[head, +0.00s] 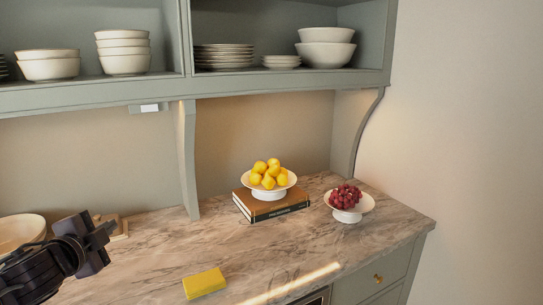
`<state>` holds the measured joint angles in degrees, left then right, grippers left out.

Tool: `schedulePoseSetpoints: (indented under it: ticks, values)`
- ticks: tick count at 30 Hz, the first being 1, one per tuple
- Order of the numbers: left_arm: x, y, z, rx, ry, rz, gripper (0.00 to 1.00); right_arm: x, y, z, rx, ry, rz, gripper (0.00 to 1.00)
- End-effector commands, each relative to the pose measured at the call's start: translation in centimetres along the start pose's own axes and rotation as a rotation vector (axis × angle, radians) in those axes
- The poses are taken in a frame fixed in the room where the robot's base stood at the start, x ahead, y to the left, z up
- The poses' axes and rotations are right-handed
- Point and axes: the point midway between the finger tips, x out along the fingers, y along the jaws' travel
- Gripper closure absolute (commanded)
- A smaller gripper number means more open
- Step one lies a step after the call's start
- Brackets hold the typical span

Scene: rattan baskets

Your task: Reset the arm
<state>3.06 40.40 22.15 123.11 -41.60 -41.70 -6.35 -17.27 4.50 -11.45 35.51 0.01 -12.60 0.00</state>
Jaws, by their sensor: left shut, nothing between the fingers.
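My left gripper (102,243) is at the lower left of the head view, at the end of my dark arm. It is shut and empty, and it appears above the left part of the marble counter (160,262). My right gripper is not in this view.
A yellow sponge-like block (205,283) lies near the counter's front. A bowl of yellow fruit (270,190) stands on books (287,209); a bowl of red fruit (348,213) is to the right. A pale bowl (20,232) is behind my left arm. Shelves (90,98) hold dishes.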

Motion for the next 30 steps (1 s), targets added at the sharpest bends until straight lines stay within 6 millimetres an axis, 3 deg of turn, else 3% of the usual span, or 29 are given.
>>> schedulePoseSetpoints:
  ticks: [1,6,9,12,18,25,30]
  values:
    - [0.1,4.0,-0.2,-0.066,-0.035,0.052,1.0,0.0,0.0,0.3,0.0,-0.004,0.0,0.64]
    - [-2.4,16.5,-0.6,-0.342,-0.229,0.233,1.0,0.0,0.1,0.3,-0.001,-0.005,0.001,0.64]
    - [-5.3,22.4,-1.1,-0.493,-0.352,0.34,1.0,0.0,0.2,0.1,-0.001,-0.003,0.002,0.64]
    - [-8.2,26.6,-1.7,-0.609,-0.456,0.433,1.0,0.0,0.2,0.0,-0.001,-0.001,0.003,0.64]
    - [-13.3,32.0,-3.1,-0.783,-0.623,0.585,1.0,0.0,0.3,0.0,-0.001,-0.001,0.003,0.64]
    - [-19.0,36.1,-5.2,-0.945,-0.791,0.746,1.0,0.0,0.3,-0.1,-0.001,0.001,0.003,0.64]
    - [-16.2,40.3,-3.6,-0.926,-0.798,0.747,1.0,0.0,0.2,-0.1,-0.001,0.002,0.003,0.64]
